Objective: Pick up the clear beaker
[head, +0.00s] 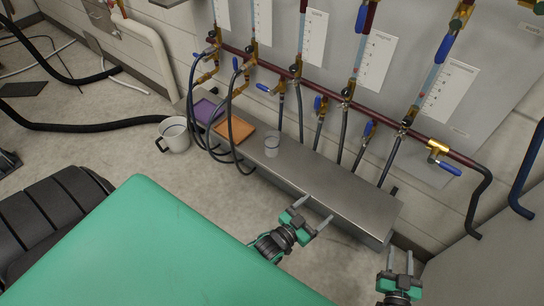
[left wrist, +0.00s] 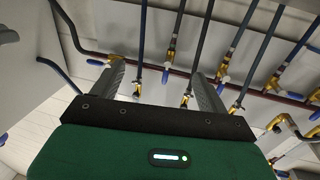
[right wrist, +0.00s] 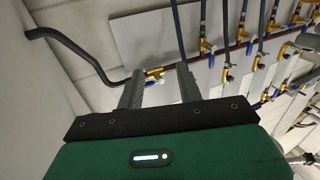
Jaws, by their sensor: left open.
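The clear beaker (head: 271,147) stands on the grey metal ledge (head: 335,193) below the hoses in the head view. It is see-through and its outline is faint. My left gripper (head: 315,210) is open and empty, to the right of the beaker and nearer to me, by the ledge's front edge. Its spread fingers also show in the left wrist view (left wrist: 160,85), where I cannot make out the beaker. My right gripper (head: 400,258) is open and empty, further right past the ledge's right end. Its two fingers stand apart in the right wrist view (right wrist: 158,93).
An orange tray (head: 232,140) and a purple tray (head: 207,112) lie on the ledge left of the beaker. A white mug-like container (head: 174,136) stands on the floor. Hoses and blue-handled valves (head: 268,89) hang from the wall panel behind the ledge. The ledge's right part is clear.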

